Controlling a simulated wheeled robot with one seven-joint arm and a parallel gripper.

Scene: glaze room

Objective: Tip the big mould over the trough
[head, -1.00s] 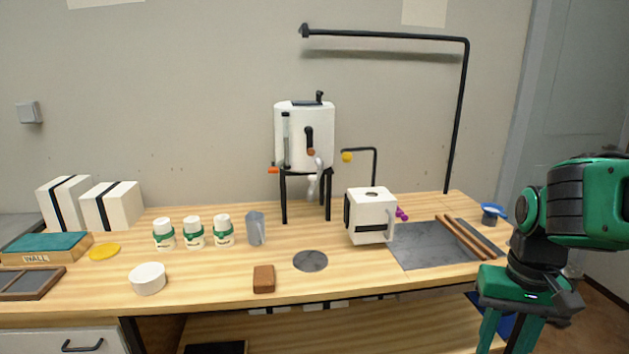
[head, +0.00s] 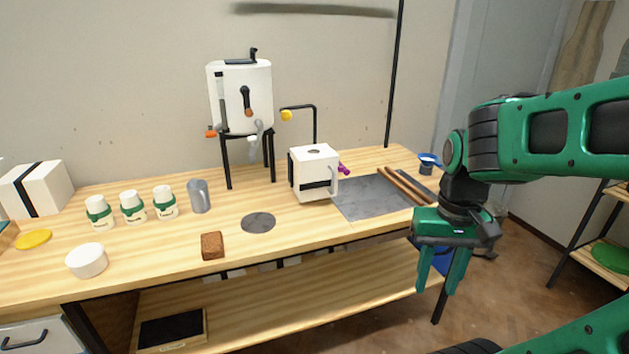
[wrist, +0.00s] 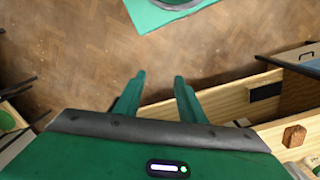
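A white block-shaped mould (head: 315,174) with a black strap, a round hole in its top and a side handle stands upright on the wooden bench. Another white block with a black strap (head: 37,189) stands at the far left; no label shows which is the big one. I cannot make out a trough for certain; a blue surface (head: 432,256) shows partly behind my gripper, low by the bench's right end. My gripper (head: 439,284) hangs fingers down in front of the bench's right end, apart from the mould. Its fingers are parted and empty in the wrist view (wrist: 159,77).
A white tank on legs (head: 240,98) stands behind, left of the mould. Several jars, a grey jug (head: 199,196) and a brown block (head: 212,245) stand leftward. Bare floor lies below my gripper.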

